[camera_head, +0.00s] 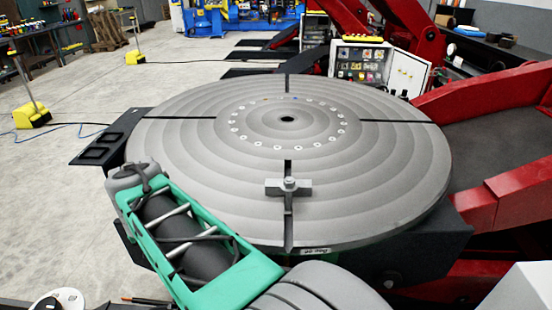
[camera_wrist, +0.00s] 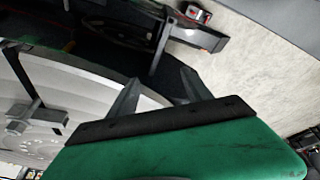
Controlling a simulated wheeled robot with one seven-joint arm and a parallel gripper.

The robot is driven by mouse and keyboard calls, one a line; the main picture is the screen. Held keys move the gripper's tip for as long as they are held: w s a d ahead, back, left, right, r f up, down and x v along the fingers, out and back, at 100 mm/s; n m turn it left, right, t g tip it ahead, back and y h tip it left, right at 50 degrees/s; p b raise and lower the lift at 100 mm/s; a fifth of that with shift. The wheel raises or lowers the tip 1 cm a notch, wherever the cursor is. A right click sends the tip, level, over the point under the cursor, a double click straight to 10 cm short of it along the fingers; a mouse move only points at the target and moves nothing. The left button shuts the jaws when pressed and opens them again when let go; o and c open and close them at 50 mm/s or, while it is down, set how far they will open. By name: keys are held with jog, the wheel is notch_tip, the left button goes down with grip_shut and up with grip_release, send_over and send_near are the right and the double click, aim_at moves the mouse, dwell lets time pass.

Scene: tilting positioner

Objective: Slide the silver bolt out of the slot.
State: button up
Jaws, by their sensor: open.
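The silver bolt (camera_head: 288,184), with a grey crosswise bar at its head, stands in the near slot (camera_head: 288,231) of the round grey table (camera_head: 200,190). It sits some way in from the table's near rim. In the wrist view the bolt (camera_wrist: 17,128) shows at the left edge, in the slot (camera_wrist: 22,75). My gripper (camera_wrist: 159,76) is open and empty, its two grey fingers apart from the bolt. The fingers point past the table's rim, over a dark bracket and the floor. In the head view I cannot make out the fingers.
Red arms (camera_head: 505,195) of the positioner stand at the right. A control box (camera_head: 362,63) stands behind the table. A dark bracket (camera_head: 105,140) juts out at the table's left. The tabletop around the bolt is clear.

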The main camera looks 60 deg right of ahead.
jog(key=s+d+r+m+g+h+p, duration=0.1)
jog(key=s+d+r+m, duration=0.15)
jog(key=d, duration=0.65)
jog(key=s+d+r+m+h, duration=0.15)
jog(key=d+m, duration=0.25)
jog(key=d, duration=0.4)
notch_tip(320, 180, up, 3)
jog(key=m+g+p, duration=0.1)
jog(key=m+g, duration=0.1)
jog(key=m, duration=0.4)
send_over(289, 179)
jog(key=a, duration=0.3)
jog(key=p+x, duration=0.1)
jog(key=x, duration=0.6)
jog(key=shift+f, duration=0.25)
jog(key=shift+c, duration=0.4)
grip_shut()
